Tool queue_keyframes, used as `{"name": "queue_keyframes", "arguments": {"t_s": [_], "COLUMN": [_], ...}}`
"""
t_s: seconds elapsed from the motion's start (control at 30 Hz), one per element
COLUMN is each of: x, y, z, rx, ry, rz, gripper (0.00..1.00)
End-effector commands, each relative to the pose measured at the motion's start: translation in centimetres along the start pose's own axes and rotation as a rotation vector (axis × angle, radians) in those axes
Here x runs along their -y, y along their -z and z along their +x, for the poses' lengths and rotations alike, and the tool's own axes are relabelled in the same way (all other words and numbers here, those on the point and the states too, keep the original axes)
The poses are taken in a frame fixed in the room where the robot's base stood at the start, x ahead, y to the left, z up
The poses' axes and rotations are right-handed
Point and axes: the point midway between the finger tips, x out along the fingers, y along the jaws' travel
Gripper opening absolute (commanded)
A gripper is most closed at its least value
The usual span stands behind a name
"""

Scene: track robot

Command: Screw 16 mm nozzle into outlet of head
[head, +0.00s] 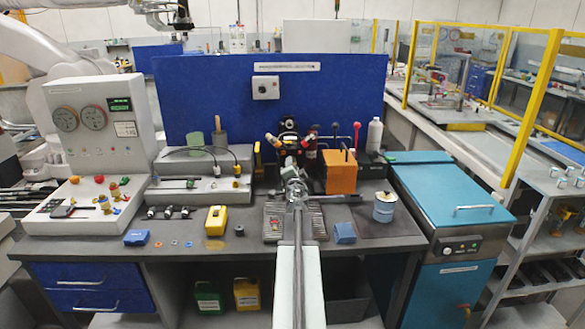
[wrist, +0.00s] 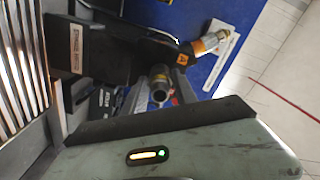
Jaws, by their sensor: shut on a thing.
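My gripper (head: 296,188) is at the middle of the bench, in front of a black fixture (head: 289,143) with red and yellow parts, perhaps the head. In the wrist view my gripper (wrist: 155,100) is shut on a grey, hollow cylindrical part that looks like the nozzle (wrist: 159,84). Its round open end faces the camera. A black and orange fitting with a metal end (wrist: 205,46) lies beyond it, to the upper right, apart from the nozzle. I cannot tell the outlet's place or any thread contact. In the head view the held part is too small to make out.
An orange block (head: 341,172) stands right of my gripper, with a blue-and-white can (head: 384,207) farther right. A yellow device (head: 215,220) and small rings lie to the left. A blue panel (head: 270,100) closes the back. Bare bench (head: 400,230) shows at the front right.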

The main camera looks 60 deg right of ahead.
Motion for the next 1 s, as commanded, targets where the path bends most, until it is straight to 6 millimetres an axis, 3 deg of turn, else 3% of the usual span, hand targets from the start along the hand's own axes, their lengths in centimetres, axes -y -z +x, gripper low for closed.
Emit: {"name": "queue_keyframes", "arguments": {"t_s": [0.2,0.23,0.3,0.33,0.57,0.6,0.63,1.0], "x": [0.0,0.0,0.0,0.0,0.01,0.0,0.0,0.01], "y": [0.01,0.0,0.0,0.0,-0.01,-0.01,-0.01,-0.03], "z": [0.0,0.0,0.0,0.0,0.0,0.0,0.0,-0.04], "rx": [0.0,0.0,0.0,0.0,0.0,0.0,0.0,0.0], "ry": [0.0,0.0,0.0,0.0,0.0,0.0,0.0,0.0], "rz": [0.027,0.027,0.026,0.026,0.023,0.023,0.023,0.022], "gripper": [0.0,0.36,0.56,0.59,0.59,0.48,0.46,0.46]}}
